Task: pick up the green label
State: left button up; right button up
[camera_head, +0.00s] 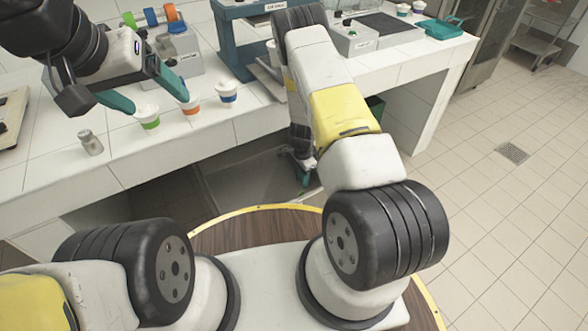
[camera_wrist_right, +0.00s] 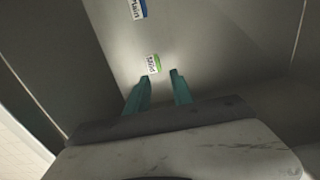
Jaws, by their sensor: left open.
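The green label (camera_wrist_right: 154,64), a small white tag with dark lettering and a green edge, shows in the right wrist view on a grey surface. My right gripper (camera_wrist_right: 160,75) is open, its two teal fingers apart, with the label just beyond the fingertips and a little left of their middle. In the head view my right gripper (camera_head: 303,172) reaches down in front of the counter, mostly hidden behind its own arm. I cannot make out the label there. My left gripper (camera_head: 144,92) is open and empty above the counter, near the cups.
A blue-edged label (camera_wrist_right: 138,9) lies beyond the green one. On the counter (camera_head: 180,145) stand cups with green (camera_head: 147,117), orange (camera_head: 190,105) and blue (camera_head: 227,94) bands, and a small metal shaker (camera_head: 90,143). The counter edge is close to my right arm.

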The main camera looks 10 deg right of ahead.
aim_at(301, 192)
notch_tip(301, 192, down, 8)
jog(key=shift+r, duration=0.15)
grip_shut()
dwell(1.6)
